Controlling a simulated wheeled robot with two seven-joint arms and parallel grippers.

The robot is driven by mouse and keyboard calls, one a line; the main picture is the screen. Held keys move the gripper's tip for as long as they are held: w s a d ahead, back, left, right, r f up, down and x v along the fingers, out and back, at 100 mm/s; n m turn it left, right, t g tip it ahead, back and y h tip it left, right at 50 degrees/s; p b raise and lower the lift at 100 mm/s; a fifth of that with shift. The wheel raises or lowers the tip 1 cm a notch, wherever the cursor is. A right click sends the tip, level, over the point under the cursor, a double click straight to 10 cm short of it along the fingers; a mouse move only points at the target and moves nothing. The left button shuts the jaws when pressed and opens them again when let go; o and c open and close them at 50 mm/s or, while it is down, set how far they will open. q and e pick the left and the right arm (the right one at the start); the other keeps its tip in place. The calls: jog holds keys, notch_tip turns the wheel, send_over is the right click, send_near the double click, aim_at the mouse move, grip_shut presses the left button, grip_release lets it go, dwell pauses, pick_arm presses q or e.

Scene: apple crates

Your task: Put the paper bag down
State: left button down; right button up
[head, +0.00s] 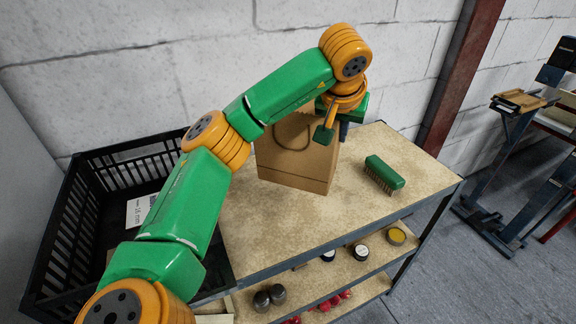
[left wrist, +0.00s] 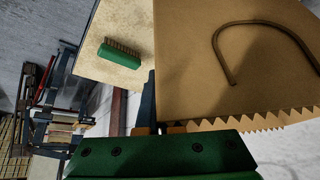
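The brown paper bag (head: 294,166) stands upright on the tabletop of a wheel-less-looking bench (head: 300,215), near its back left part. Its front, curved handle and zigzag top edge show large in the left wrist view (left wrist: 200,75). My left gripper (head: 344,131) is at the bag's upper right edge, pointing down. In the left wrist view a dark finger of the gripper (left wrist: 147,105) lies right along the bag's side. The bag hides part of the fingers, so their opening is unclear. My right gripper is not in view.
A green brush (head: 385,172) lies right of the bag. A black crate (head: 75,215) stands left of the bench. Jars and red apples are on the shelves below. A white block wall is close behind. The tabletop's front and right are mostly clear.

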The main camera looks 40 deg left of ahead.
pick_arm(q)
notch_tip(320, 180, down, 11)
jog(key=p, duration=0.1)
jog(key=shift+r, duration=0.15)
jog(key=c, duration=1.1)
grip_release()
jog(key=b+v, duration=0.1)
jog(key=v, duration=1.1)
jog(key=shift+s, duration=0.1)
